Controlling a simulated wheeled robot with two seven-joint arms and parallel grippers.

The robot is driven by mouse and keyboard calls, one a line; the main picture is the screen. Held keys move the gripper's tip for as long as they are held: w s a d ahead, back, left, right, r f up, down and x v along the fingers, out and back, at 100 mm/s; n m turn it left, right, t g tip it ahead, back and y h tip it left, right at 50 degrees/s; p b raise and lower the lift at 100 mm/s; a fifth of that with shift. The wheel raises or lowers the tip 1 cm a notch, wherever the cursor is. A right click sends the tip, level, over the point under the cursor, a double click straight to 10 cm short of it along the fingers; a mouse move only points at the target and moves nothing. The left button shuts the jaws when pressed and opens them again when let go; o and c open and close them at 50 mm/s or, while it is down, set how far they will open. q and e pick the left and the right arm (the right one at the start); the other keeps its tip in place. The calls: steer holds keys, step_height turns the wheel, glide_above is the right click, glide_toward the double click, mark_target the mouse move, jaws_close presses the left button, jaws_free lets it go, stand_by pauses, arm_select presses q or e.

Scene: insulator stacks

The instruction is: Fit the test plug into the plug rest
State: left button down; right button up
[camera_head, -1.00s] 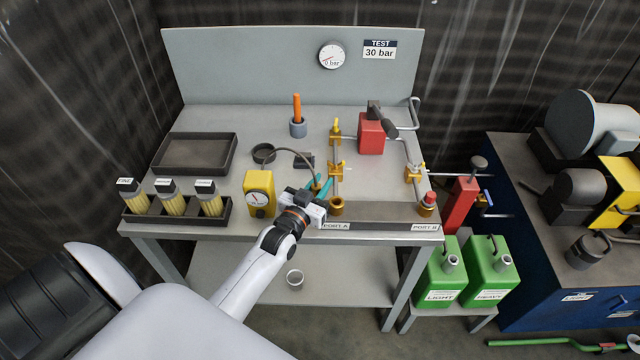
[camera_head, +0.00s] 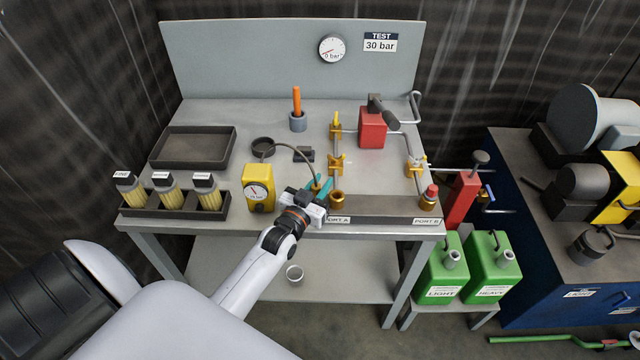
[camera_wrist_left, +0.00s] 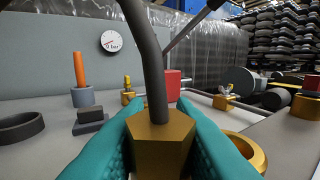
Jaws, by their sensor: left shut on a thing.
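My left gripper (camera_head: 322,189) has teal fingers shut on the brass hex-bodied test plug (camera_wrist_left: 163,140), which has a dark hose rising from its top. The gripper is at the bench's front, just left of the brass ring of port A (camera_head: 337,199); this ring also shows in the wrist view (camera_wrist_left: 250,150). A small dark block (camera_head: 303,154), possibly the plug rest, stands behind the gripper. The plug's lower end is hidden. My right gripper is not in view.
A dark round ring (camera_head: 262,147) and a grey cup with an orange handle (camera_head: 297,122) stand behind. Brass valves (camera_head: 336,163) and a red block (camera_head: 371,127) are close on the right.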

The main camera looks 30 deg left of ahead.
arm_select(q)
steer(key=shift+f, duration=0.5)
steer(key=c, duration=1.3)
jaws_free()
steer(key=shift+o, duration=0.8)
steer(key=shift+a, duration=0.15)
steer(key=shift+s+f, duration=0.1)
steer(key=shift+s+d+f+b, duration=0.1)
steer(key=shift+s+d+b, duration=0.1)
steer(key=shift+b, duration=0.1)
steer(key=s+b, duration=0.1)
steer(key=s, duration=1)
steer(key=shift+s+d+r+b, duration=0.15)
steer(key=shift+s+r+b, duration=0.1)
steer(key=shift+b, duration=0.1)
